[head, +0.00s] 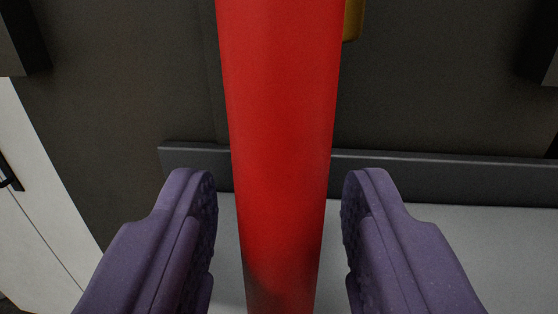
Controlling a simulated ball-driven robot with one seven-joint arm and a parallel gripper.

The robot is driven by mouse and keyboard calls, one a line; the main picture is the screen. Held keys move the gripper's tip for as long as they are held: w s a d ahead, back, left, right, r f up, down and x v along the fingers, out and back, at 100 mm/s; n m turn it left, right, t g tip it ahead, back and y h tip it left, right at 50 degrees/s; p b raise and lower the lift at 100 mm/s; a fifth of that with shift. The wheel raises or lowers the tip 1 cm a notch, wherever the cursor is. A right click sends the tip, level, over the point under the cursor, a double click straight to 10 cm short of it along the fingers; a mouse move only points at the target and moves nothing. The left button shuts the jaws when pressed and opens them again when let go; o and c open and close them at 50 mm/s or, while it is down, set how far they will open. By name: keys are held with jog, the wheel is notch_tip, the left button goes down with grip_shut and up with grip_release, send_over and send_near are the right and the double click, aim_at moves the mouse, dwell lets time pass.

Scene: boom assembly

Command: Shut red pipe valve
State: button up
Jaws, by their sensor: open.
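A long red bar (281,110), which looks like the handle of the red pipe valve, runs from the top edge down through the middle of the head view. It narrows toward the bottom, where its surface is darker and worn. My gripper (280,205) has two purple fingers, one on each side of the bar. The fingers are open, with a visible gap between each finger and the bar. The valve body and the pipe are not clearly visible.
A dark panel (120,95) fills the background. A dark grey ledge (440,178) crosses behind the bar, with a light grey surface (480,235) below it. A white cabinet-like panel (45,230) stands at left. A small yellow part (352,20) shows at the top.

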jog(key=shift+w, duration=0.1)
grip_shut()
jog(key=shift+d, duration=0.1)
jog(key=d+r+n+g+h+p, duration=0.1)
jog(key=d+r+n+p, duration=0.5)
jog(key=n, duration=1.1)
jog(key=shift+d+r+h, duration=0.4)
jog(key=shift+d+r, duration=0.7)
jog(key=shift+r, duration=0.2)
